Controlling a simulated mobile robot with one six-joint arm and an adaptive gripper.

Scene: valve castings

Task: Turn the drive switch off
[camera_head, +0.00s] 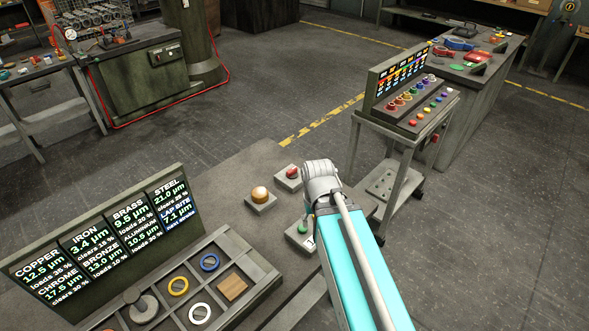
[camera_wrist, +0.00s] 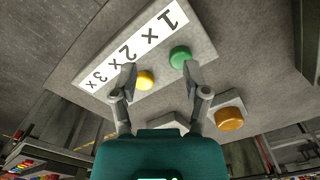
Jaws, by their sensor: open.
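No part is legibly marked as the drive switch. A red knob (camera_head: 291,173) sits on a small grey box on the near table in the head view. A grey box (camera_head: 297,238) with a green button (camera_head: 303,228) is partly hidden by my arm. In the wrist view, my gripper (camera_wrist: 160,75) is open and empty, its fingers pointing at this box. The green button (camera_wrist: 181,55) is by the right fingertip and a yellow button (camera_wrist: 145,80) is by the left one. A label reading 1x 2x 3x (camera_wrist: 132,46) lies beside them. My fingers are hidden in the head view.
An amber dome (camera_head: 260,193) on a box stands left of my arm, also right of my gripper in the wrist view (camera_wrist: 229,120). A metal-readings board (camera_head: 105,235) and a compartment tray (camera_head: 262,268) with rings are at left. A cart (camera_head: 400,140) with coloured knobs stands beyond.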

